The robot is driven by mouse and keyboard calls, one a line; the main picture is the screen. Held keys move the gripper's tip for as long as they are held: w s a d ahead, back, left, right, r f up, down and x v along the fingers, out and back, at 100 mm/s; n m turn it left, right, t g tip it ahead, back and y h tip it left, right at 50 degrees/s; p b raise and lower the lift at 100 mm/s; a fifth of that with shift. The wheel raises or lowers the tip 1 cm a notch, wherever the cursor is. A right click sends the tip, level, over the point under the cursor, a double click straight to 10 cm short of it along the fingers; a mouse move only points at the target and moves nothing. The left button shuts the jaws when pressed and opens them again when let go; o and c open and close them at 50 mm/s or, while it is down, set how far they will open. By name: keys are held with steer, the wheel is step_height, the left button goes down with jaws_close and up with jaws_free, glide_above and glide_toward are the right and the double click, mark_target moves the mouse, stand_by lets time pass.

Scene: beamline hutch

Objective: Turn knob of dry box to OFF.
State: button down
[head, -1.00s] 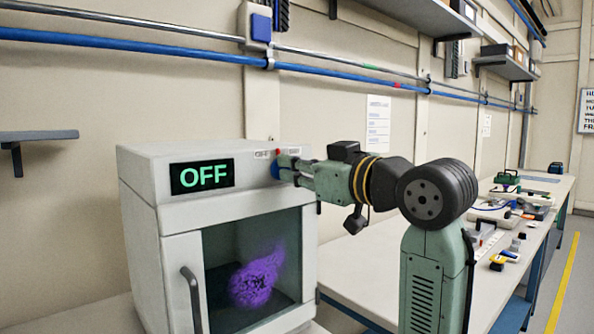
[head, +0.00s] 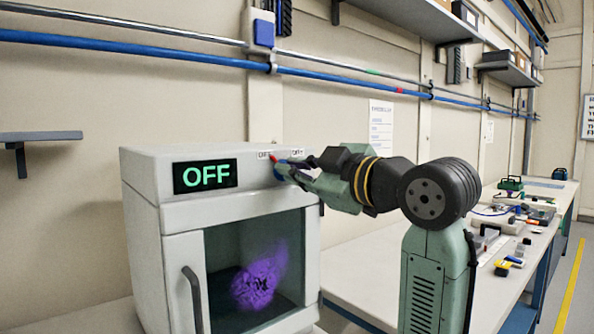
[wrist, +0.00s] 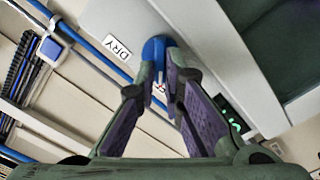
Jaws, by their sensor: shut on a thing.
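The dry box (head: 180,215) is a white cabinet with a dark glass door. Its display (head: 205,176) reads OFF in green. The blue knob (head: 278,172) with a red pointer is at the upper right of its front, below two small labels. My gripper (head: 287,169) reaches it from the right.
A door handle (head: 192,300) stands out on the box's front. A purple glowing lump (head: 258,283) is behind the glass. A bench (head: 375,283) with several tools runs to the right. Blue pipes and shelves are on the wall behind.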

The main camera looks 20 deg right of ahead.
stand_by(0.4)
steer(key=c, duration=1.7)
jaws_free()
steer(key=v, duration=1.2)
